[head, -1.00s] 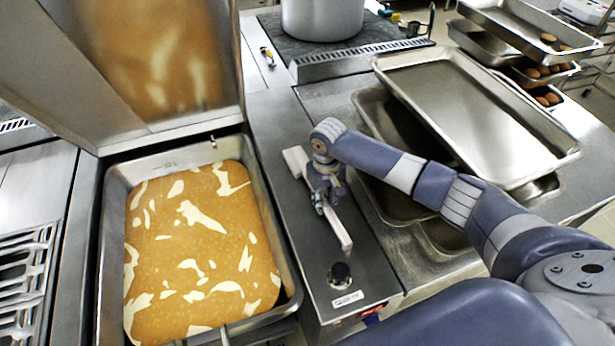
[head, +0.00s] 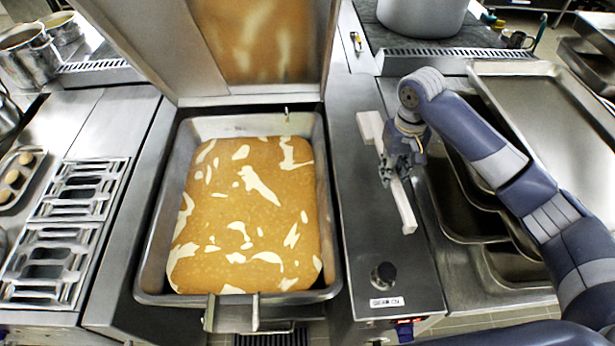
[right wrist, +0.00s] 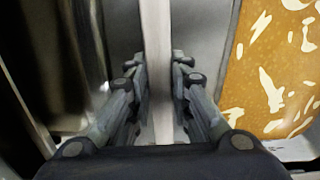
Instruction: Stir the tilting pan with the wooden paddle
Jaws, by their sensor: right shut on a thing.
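The tilting pan (head: 156,262) stands open in the middle of the head view, its lid (head: 215,60) raised behind it. It holds an orange-brown food mass (head: 240,215) with pale streaks. The pale wooden paddle (head: 405,212) is over the steel counter right of the pan, its broad end toward the back. My right gripper (head: 390,178) is shut on the paddle's shaft. In the right wrist view the shaft (right wrist: 157,45) runs between the two fingers (right wrist: 160,85), and the food shows at the right. Whether the paddle touches the counter is unclear. My left gripper is not in view.
A black knob (head: 384,275) sits on the counter's front. Sheet trays (head: 535,95) and sink basins (head: 455,205) are at the right. A large stockpot (head: 420,15) stands at the back. Burner grates (head: 75,190) are at the left. The space above the pan is clear.

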